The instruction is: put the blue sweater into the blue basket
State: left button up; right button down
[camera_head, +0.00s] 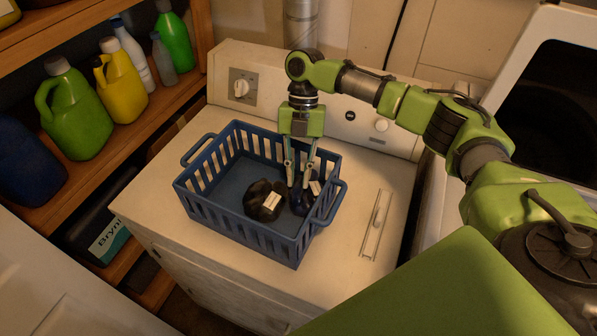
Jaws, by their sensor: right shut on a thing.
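The blue basket (236,182) stands upright on top of a white machine. My right gripper (298,181) reaches down from above into the basket's right part. It is shut on a dark blue folded bundle with a pale tag, which looks like the blue sweater (300,204). The sweater is inside the basket walls, near the right end; I cannot tell whether it rests on the basket floor. A black rolled garment (263,201) with a white tag lies in the basket just left of the sweater. My left gripper is not in view.
The white machine top (345,240) is clear around the basket, with a control panel (243,88) behind. A wooden shelf (150,124) at the left holds several bottles, including a yellow one (122,80). Another white appliance (545,35) stands at the right.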

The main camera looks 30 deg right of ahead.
jog(key=c, duration=2.1)
grip_release()
jog(key=shift+c, duration=0.2)
jog(key=shift+o, duration=1.1)
jog(key=shift+r, duration=0.1)
jog(key=shift+w+r, duration=0.2)
jog(key=shift+r, duration=0.05)
jog(key=b+v, duration=0.3)
jog(key=v, duration=0.3)
jog(key=shift+w+d+r, duration=0.1)
jog(key=shift+w+r, duration=0.05)
jog(key=shift+r, duration=0.2)
jog(key=shift+p+v, duration=0.35)
jog(key=shift+v, duration=1.95)
